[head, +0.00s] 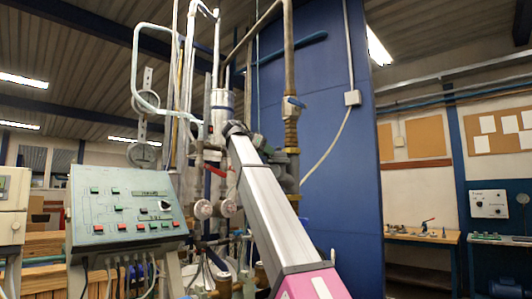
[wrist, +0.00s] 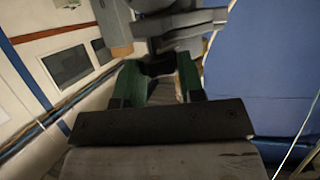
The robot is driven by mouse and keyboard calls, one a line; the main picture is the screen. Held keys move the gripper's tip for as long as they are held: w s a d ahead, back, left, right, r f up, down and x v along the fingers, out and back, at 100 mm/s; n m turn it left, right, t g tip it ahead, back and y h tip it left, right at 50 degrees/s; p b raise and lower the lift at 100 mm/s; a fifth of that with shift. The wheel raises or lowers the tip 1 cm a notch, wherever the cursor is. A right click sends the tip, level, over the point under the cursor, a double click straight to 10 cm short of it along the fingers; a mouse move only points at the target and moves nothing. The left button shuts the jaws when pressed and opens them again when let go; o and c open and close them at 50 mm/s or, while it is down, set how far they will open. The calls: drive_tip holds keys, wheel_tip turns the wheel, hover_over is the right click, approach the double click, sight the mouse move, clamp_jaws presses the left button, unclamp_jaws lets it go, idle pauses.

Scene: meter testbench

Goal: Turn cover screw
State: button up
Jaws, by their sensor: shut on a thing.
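My gripper (wrist: 160,72) shows in the wrist view with its two green fingers closed around a dark grey piece, which appears to be the cover screw (wrist: 158,66). The screw is small and mostly hidden between the fingertips. A grey metal housing (wrist: 185,38) lies just beyond the tips. In the head view my arm reaches up to the pipework, and it largely hides the gripper and the screw. Grey fittings (head: 287,168) show just right of the arm there.
A green-grey control panel (head: 120,212) with buttons stands at the left. Vertical pipes (head: 290,80) with a blue-handled valve rise close beside the arm. Round meters (head: 203,209) sit left of it. A blue wall panel (head: 335,130) stands behind. A workbench (head: 420,236) is far right.

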drive_tip(key=shift+s, duration=0.1)
drive_tip(key=n+t+y, duration=0.2)
drive_tip(key=n, duration=0.1)
drive_tip(key=shift+s+d+t, duration=0.15)
drive_tip(key=shift+t, duration=0.25)
drive_tip(key=shift+d+n+t+y, duration=0.15)
drive_tip(key=shift+n+t+y, duration=1.15)
drive_tip(key=shift+n+y, duration=0.95)
drive_tip(key=shift+y, duration=0.25)
drive_tip(key=o, duration=0.9)
drive_tip(key=v, duration=1.1)
drive_tip(key=shift+f, duration=0.1)
